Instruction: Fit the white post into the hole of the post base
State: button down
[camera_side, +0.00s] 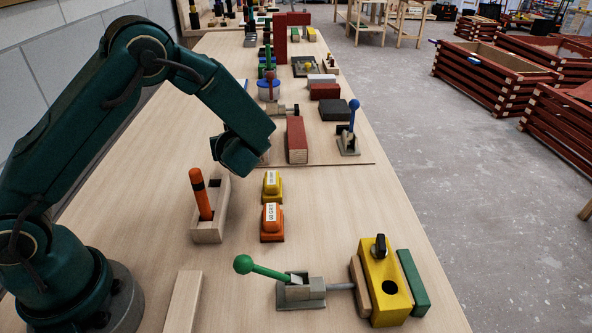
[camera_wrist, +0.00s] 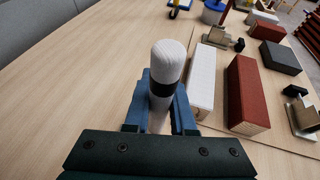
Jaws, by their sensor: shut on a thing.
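The white post (camera_wrist: 168,62), round-topped with a black band, stands between the blue fingers of my gripper (camera_wrist: 160,108) in the wrist view. The gripper is shut on it. In the side view my wrist (camera_side: 237,158) is above the table's left part, and the fingers and white post are hidden behind it. A pale wooden base (camera_side: 209,232) lies just below and left of my wrist. An orange post with a black band (camera_side: 202,196) stands in it, slightly tilted, with a dark opening (camera_side: 214,183) behind. This looks like the post base.
Yellow (camera_side: 271,187) and orange (camera_side: 272,222) sanding blocks lie right of the base. A red batten (camera_side: 296,140) lies beyond my wrist. A toggle clamp (camera_side: 300,288) and a yellow block with a hole (camera_side: 384,295) are at the front. Bare table lies left of the base.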

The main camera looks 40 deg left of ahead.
jog(key=s+a+r, duration=0.7)
jog(key=s, duration=0.1)
jog(key=w+d+r+m+t+h, duration=0.1)
jog(key=d+r+m+t+h, duration=0.25)
jog(key=d+r, duration=0.35)
jog(key=s+d+m+t+h, duration=0.2)
jog(key=d+m+t+h, duration=0.1)
jog(key=d+m+h, duration=0.7)
jog(key=shift+w+r, duration=0.95)
jog(key=shift+r, duration=0.75)
jog(key=m+g+h, duration=1)
jog(key=m+h, duration=0.2)
jog(key=m, duration=0.2)
send_over(407, 292)
jog(key=shift+n+y, duration=0.25)
notch_tip(407, 292, down, 14)
jog(key=shift+d+f, duration=0.15)
jog(key=shift+d, duration=0.1)
jog(key=shift+f, duration=2)
